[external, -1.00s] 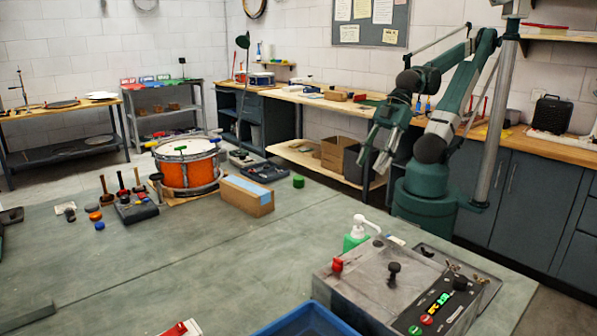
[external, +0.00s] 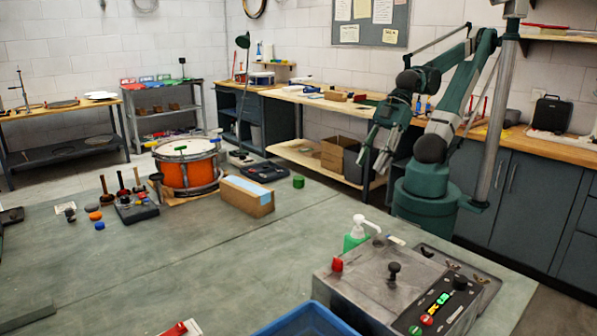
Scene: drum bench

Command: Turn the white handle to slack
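An orange drum (external: 187,174) with a pale head stands on a wooden board on the bench, left of the middle. Small handles sit around its top rim; one is green, and a pale one seems to be at the right of the rim, but it is too small to make out clearly. I cannot tell for certain which is the white handle or how it is turned. My gripper (external: 374,155) hangs in the air to the right of the drum, well apart from it, pointing down. It touches nothing that I can see. Its finger gap is too small to judge.
A long box (external: 247,196) and a green cylinder (external: 298,182) lie between the drum and my arm. Several dark-handled tools and small coloured pieces lie left of the drum. A grey control box (external: 385,282), a green pump bottle and a blue tray (external: 305,322) stand in front.

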